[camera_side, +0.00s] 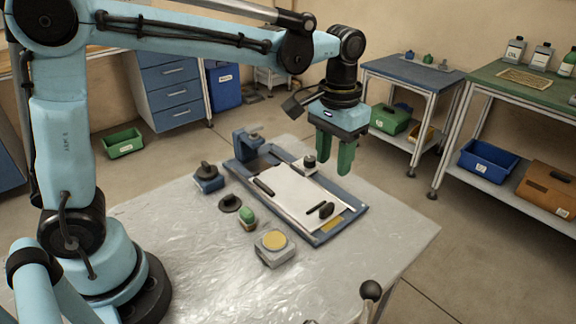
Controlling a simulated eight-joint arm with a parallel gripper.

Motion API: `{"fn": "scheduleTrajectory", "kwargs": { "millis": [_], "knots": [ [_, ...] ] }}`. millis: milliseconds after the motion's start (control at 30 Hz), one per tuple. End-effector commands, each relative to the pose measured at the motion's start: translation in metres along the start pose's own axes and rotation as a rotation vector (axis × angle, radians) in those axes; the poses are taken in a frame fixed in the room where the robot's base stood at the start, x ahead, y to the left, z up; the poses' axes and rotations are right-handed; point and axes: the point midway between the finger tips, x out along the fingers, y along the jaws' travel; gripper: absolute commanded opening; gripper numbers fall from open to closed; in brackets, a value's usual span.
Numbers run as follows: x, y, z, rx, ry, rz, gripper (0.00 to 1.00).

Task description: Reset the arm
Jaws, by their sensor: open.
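My gripper (334,165) has two green fingers pointing down, spread apart with nothing between them. It hangs in the air above the back right part of a blue-framed board (347,222). A white sheet (290,194) lies on the board, with small dark parts on it. One dark part (326,210) sits near the front of the sheet. I cannot make out clear tape reels.
Left of the board are a blue block with a dark knob (207,178), a black disc (230,203), a green-topped piece (247,219) and a box with a yellow disc (274,247). The front of the shiny table (340,280) is mostly clear. Side benches (415,75) stand behind, right.

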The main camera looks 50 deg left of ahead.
Motion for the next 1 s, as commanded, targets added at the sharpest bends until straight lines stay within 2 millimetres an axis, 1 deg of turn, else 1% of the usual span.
{"fn": "scheduleTrajectory", "kwargs": {
  "millis": [167, 300, 433, 567, 700, 833, 1000],
  "knots": [
    [-0.008, -0.016, 0.015, -0.003, 0.074, 0.014, 0.43],
    [-0.015, -0.034, 0.035, -0.003, 0.178, 0.027, 0.43],
    [-0.015, -0.05, 0.054, -0.002, 0.278, 0.032, 0.43],
    [-0.012, -0.065, 0.074, 0.0, 0.379, 0.029, 0.43],
    [-0.004, -0.078, 0.092, 0.001, 0.482, 0.019, 0.43],
    [0.005, -0.086, 0.104, 0.003, 0.555, 0.008, 0.43],
    [0.011, -0.091, 0.111, 0.005, 0.605, -0.002, 0.43]
  ]
}}
